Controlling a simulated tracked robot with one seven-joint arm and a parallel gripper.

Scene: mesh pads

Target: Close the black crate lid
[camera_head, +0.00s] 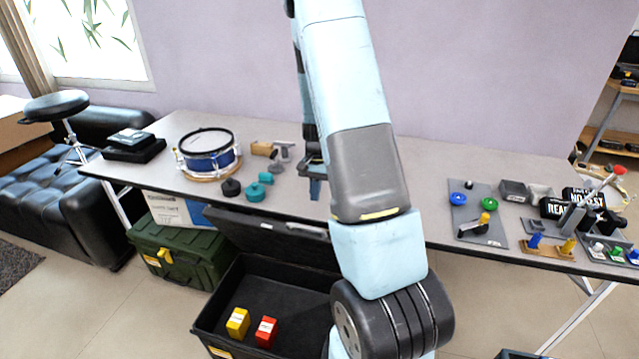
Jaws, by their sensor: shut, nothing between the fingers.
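The black crate (207,322) stands on the floor in front of the table, with its open top facing up. Its black lid (262,236) is open, raised along the crate's back edge near the table front. My arm hides the right part of the crate and lid. A yellow block (238,323) and a red block (266,332) lie inside the crate. My gripper (317,188) is partly hidden behind my arm, above the table and beyond the lid. It is shut and empty, apart from the lid.
A green box (180,255) stands left of the crate. The table (330,205) holds a blue drum (208,150), teal and black weights (256,190), and a grey board (478,215) with several parts at right. Floor left of the crate's front is clear.

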